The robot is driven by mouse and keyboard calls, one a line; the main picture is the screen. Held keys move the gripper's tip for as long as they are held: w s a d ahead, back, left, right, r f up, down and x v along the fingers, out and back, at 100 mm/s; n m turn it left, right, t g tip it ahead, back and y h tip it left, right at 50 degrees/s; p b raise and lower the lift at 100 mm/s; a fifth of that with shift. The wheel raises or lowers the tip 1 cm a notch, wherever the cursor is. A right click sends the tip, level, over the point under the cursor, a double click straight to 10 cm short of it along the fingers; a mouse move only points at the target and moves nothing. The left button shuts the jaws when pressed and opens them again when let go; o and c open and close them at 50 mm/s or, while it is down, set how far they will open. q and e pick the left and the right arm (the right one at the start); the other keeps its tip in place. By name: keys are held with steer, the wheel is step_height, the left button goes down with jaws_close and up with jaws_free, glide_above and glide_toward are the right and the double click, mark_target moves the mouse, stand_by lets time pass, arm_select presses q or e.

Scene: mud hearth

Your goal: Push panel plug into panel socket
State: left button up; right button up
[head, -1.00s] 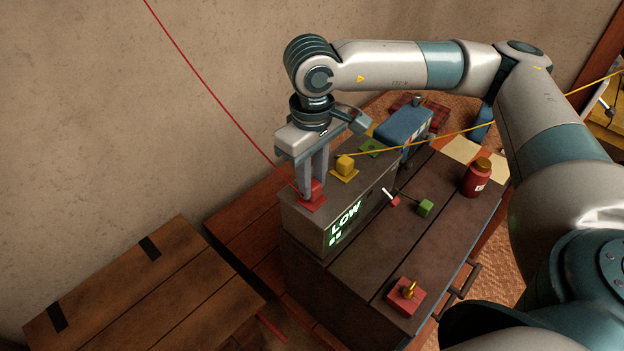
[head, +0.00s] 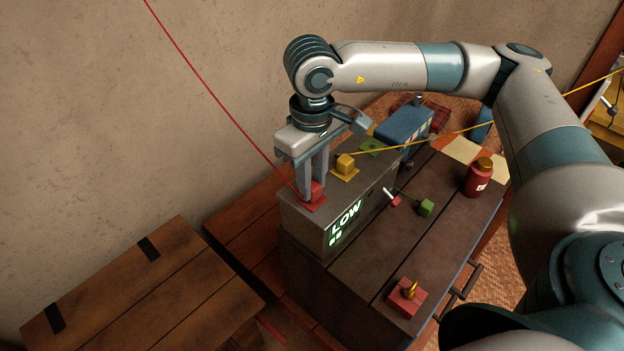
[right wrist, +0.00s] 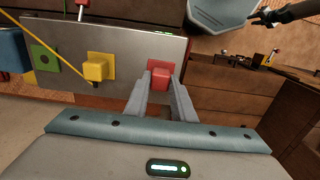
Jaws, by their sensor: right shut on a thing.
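The panel plug is a small red block (head: 317,188) at the end of a red cable. It sits over the red square socket plate (head: 312,206) at the near left end of the grey box top. My right gripper (head: 311,192) points down and is shut on the plug. In the right wrist view the plug (right wrist: 160,80) is between the fingertips, against the red plate (right wrist: 161,65). Whether it is fully seated cannot be told. The box front shows a lit "LOW" display (head: 345,219). My left gripper is not in view.
A yellow plug (head: 345,165) sits on a yellow plate beside it, with a yellow cable running right. A green plate (head: 371,147) lies beyond.

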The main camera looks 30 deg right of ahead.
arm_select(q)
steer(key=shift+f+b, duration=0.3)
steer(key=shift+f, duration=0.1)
arm_select(e)
steer(key=shift+f, duration=0.35)
steer(key=o, duration=1.1)
steer(key=shift+r, duration=0.1)
steer(key=shift+r, duration=0.1)
steer(key=shift+r, duration=0.55)
step_height(320, 180, up, 7)
steer(key=b, duration=0.2)
steer(key=shift+r+b, duration=0.1)
steer(key=shift+b, duration=0.25)
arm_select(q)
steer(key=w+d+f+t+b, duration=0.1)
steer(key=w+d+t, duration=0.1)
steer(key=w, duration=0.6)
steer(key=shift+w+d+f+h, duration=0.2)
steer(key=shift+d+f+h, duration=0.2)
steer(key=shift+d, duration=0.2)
arm_select(e)
steer(key=shift+r, duration=4.45)
